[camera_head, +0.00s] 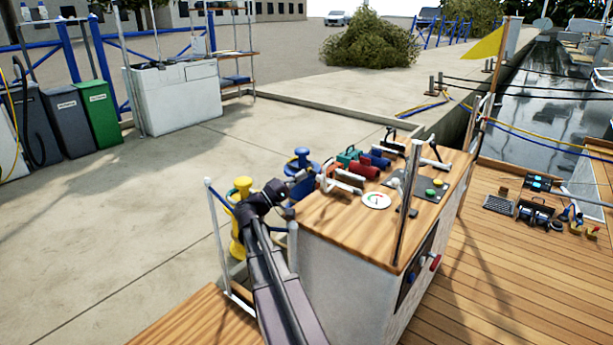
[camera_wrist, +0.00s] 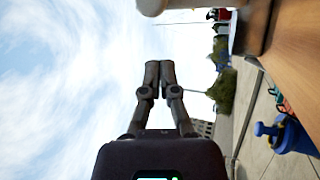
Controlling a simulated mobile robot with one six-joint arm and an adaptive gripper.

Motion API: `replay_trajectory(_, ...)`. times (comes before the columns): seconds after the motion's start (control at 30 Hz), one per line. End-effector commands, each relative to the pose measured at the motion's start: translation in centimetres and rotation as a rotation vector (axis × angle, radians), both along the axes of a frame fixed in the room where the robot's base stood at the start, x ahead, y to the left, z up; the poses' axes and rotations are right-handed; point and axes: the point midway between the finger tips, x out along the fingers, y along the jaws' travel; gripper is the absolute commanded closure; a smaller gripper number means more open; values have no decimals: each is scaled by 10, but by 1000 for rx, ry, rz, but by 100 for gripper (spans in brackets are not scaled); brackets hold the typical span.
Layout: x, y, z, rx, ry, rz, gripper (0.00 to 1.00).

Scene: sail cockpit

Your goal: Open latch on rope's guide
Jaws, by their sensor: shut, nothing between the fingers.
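A row of coloured rope guides with latch handles (camera_head: 362,168) stands on the wooden top of the cockpit console; red, green and blue parts show. A pale lever (camera_head: 326,184) sits at the near left end of the row. My gripper (camera_head: 308,174) is at the console's left edge, just left of this row, with its fingers toward it. In the wrist view my gripper's fingertips (camera_wrist: 160,76) are together and empty, with sky behind. A pale rounded part (camera_wrist: 190,5) at the top edge of that view lies apart from the fingertips; I cannot tell which part it is.
A blue winch (camera_head: 301,162) and a yellow winch (camera_head: 240,205) stand left of the console, close to my arm. A white gauge (camera_head: 376,200) and a button panel (camera_head: 428,188) share the console top. Wooden deck (camera_head: 480,270) lies to the right.

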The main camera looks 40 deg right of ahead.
Motion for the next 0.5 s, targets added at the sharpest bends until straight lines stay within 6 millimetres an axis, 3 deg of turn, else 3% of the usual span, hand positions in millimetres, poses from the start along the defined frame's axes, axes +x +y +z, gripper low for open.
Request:
replay_trajectory(0.2, 8, 20, -21, 0, 0, 2, 100)
replay_trajectory(0.5, 13, 34, -32, 0, 0, 2, 100)
